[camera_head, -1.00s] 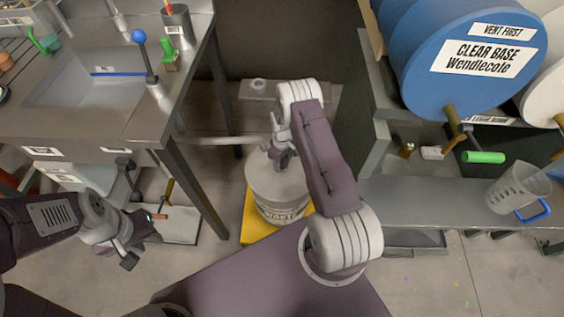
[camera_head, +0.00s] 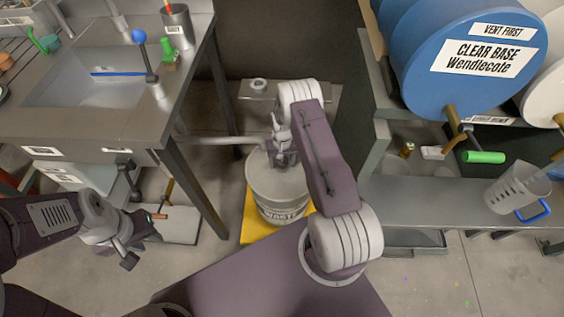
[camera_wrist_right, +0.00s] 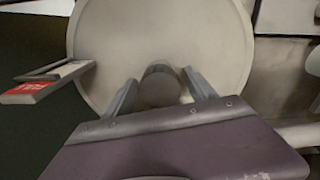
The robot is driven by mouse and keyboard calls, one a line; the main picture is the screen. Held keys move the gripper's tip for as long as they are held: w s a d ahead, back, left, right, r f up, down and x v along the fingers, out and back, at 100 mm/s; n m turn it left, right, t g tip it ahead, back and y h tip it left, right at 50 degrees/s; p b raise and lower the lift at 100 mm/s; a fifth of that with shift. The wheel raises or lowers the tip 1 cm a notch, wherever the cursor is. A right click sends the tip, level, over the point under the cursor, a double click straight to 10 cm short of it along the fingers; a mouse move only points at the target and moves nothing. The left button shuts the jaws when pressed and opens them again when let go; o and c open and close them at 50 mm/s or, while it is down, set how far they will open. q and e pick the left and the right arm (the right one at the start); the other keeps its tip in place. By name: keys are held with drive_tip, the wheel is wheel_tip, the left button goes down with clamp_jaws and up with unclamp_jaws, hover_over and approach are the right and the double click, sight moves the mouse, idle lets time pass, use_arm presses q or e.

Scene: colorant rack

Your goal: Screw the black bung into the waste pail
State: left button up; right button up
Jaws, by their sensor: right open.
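The waste pail (camera_head: 280,193) is a pale grey drum with a WASTE label. It stands upright on a yellow base, below my right arm. My right gripper (camera_head: 284,160) is over its lid, pointing down. In the right wrist view my right gripper (camera_wrist_right: 158,92) has its fingers apart, one on each side of a short round grey-brown piece (camera_wrist_right: 160,84) at the lid (camera_wrist_right: 160,35). I cannot tell whether that piece is the black bung or how it is seated. My left gripper (camera_head: 141,250) is open and empty, left of the pail.
A steel sink bench (camera_head: 130,125) stands at left, its leg near the pail. A pipe (camera_head: 215,141) runs toward the pail. At right are a shelf (camera_head: 430,195), a blue drum (camera_head: 465,65) and a measuring jug (camera_head: 505,193).

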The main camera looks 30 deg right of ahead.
drive_tip(key=n, duration=1.3)
drive_tip(key=shift+n, duration=0.3)
drive_tip(key=c, duration=1.4)
drive_tip(key=shift+o, duration=0.2)
drive_tip(key=m, duration=0.7)
drive_tip(key=shift+o, duration=0.2)
drive_tip(key=m, duration=0.6)
drive_tip(key=shift+m, duration=0.4)
drive_tip(key=o, duration=1.3)
